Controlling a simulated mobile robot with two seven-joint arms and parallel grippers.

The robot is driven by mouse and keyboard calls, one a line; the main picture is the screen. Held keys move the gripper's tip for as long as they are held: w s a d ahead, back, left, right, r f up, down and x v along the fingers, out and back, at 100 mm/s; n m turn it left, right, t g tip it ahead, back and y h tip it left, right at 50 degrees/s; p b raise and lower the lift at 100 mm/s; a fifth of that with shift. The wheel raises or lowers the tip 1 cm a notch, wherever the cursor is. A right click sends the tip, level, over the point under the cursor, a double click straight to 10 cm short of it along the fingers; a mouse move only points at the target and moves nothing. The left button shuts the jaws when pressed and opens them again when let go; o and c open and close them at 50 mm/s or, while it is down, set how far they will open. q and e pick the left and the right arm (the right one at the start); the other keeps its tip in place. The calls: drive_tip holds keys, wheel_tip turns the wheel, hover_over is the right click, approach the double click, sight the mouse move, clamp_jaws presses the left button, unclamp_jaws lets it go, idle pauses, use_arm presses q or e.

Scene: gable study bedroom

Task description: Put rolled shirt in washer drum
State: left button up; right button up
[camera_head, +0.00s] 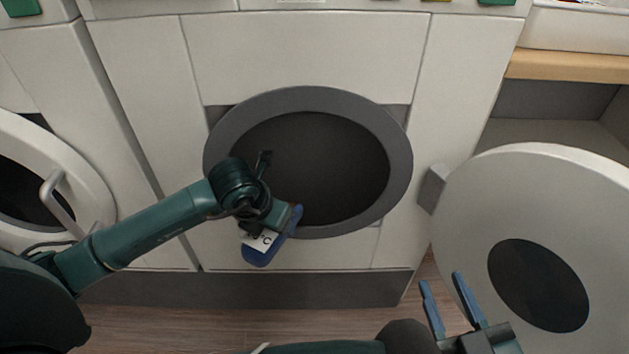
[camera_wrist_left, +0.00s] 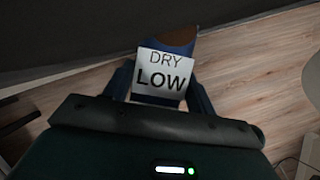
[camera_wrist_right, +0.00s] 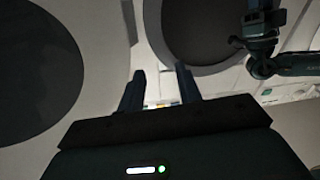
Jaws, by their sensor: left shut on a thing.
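The washer drum (camera_head: 325,165) is a dark round opening inside a grey ring in the white washer front. My left gripper (camera_head: 278,222) is in front of the ring's lower edge, shut on the rolled shirt (camera_head: 258,256). The shirt is a dark blue roll, partly hidden by the gripper. In the left wrist view the rolled shirt (camera_wrist_left: 180,44) sits between the fingers, with a white tag (camera_wrist_left: 160,75) reading "DRY LOW". The roll appears outside the drum, in front of its lower rim; contact is unclear. My right gripper (camera_head: 449,302) is open and empty at lower right.
The washer's round white door (camera_head: 465,200) stands open at the right, close to my right gripper. Another machine with a handled round door (camera_head: 90,160) stands at the left. A wooden-topped shelf (camera_head: 570,66) is at upper right. Wooden floor (camera_head: 260,325) shows below.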

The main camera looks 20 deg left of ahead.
use_arm(q)
drive_tip(key=shift+n, duration=0.6)
drive_tip(key=w+b, duration=0.1)
drive_tip(key=w, duration=0.5)
drive_tip(key=w+d+b, duration=0.1)
drive_tip(key=w+b, duration=0.1)
drive_tip(key=w, duration=0.4)
drive_tip(key=w+d+b, duration=0.1)
drive_tip(key=w, duration=0.5)
drive_tip(key=shift+w+f, duration=0.25)
drive_tip(key=shift+w, duration=0.05)
drive_tip(key=shift+w+f+b, duration=0.2)
drive_tip(key=shift+f+b, duration=0.1)
drive_tip(key=shift+b, duration=0.1)
wheel_tip(320, 180, down, 3)
drive_tip(key=shift+b, duration=0.65)
drive_tip(key=shift+r, duration=0.1)
drive_tip(key=shift+f+y, duration=0.25)
drive_tip(key=shift+y, duration=0.05)
drive_tip(key=o, duration=1.1)
drive_tip(key=shift+o, duration=0.2)
use_arm(e)
drive_tip(key=shift+w+a+f+t+y, duration=0.15)
drive_tip(key=shift+w+a+t+y, duration=0.25)
drive_tip(key=shift+a+t+y, duration=0.45)
drive_tip(key=shift+d, duration=0.15)
